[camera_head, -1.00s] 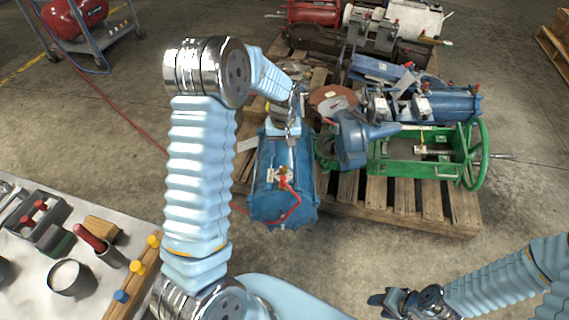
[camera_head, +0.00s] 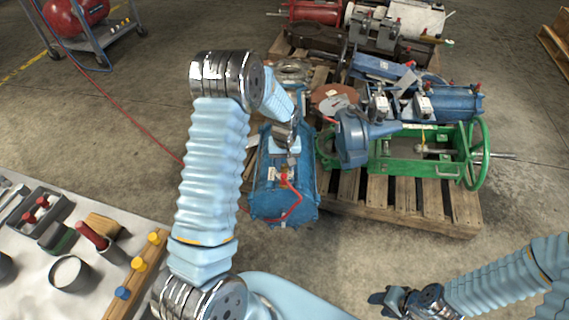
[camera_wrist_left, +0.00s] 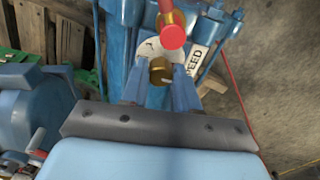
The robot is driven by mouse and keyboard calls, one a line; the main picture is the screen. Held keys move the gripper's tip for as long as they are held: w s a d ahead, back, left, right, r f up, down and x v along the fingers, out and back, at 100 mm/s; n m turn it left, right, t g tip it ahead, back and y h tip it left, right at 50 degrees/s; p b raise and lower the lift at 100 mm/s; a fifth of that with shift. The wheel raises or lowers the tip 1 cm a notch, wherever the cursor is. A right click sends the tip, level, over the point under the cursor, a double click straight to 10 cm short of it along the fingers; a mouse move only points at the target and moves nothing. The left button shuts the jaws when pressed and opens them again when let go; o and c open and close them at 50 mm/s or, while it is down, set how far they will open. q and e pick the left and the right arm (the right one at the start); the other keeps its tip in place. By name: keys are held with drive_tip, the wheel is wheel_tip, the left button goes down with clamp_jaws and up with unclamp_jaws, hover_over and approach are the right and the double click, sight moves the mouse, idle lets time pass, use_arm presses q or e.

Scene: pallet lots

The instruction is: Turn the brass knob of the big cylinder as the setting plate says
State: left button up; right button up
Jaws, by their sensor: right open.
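The big blue cylinder (camera_head: 268,195) lies on the pallet's left side, with a red-handled fitting (camera_head: 284,178) on its near end. My left gripper (camera_head: 292,160) is over its upper side. In the left wrist view the brass knob (camera_wrist_left: 160,71) sits between the two blue fingers of my left gripper (camera_wrist_left: 156,84), which look apart with some gap beside the knob. A round pale dial is behind it. A white plate (camera_wrist_left: 196,60) with partly readable lettering is to the right. My right gripper (camera_head: 384,300) is open and empty at the lower right, away from the pallet.
A green frame with a handwheel (camera_head: 472,155) and a blue housing (camera_head: 352,138) stand right of the cylinder on the wooden pallet (camera_head: 430,208). A bench (camera_head: 30,280) with tools is at the lower left. A red hose (camera_head: 140,128) crosses the floor.

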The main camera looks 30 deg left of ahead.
use_arm(q)
clamp_jaws()
drive_tip(key=shift+m, duration=0.3)
drive_tip(key=m+b, duration=0.1)
drive_tip(key=m, duration=0.1)
drive_tip(key=shift+f+m+b, duration=0.1)
drive_tip(key=shift+m+b, duration=0.2)
drive_tip(key=shift+m, duration=0.1)
drive_tip(key=m+b, duration=0.1)
drive_tip(key=m, duration=0.2)
drive_tip(key=shift+m+h, duration=0.3)
drive_tip(key=m, duration=0.4)
drive_tip(key=shift+a+m+b, duration=0.1)
drive_tip(key=shift+m+b, duration=0.2)
drive_tip(key=shift+b, duration=0.05)
drive_tip(key=m, duration=0.4)
drive_tip(key=shift+m+h, duration=0.3)
drive_tip(key=shift+m, duration=0.4)
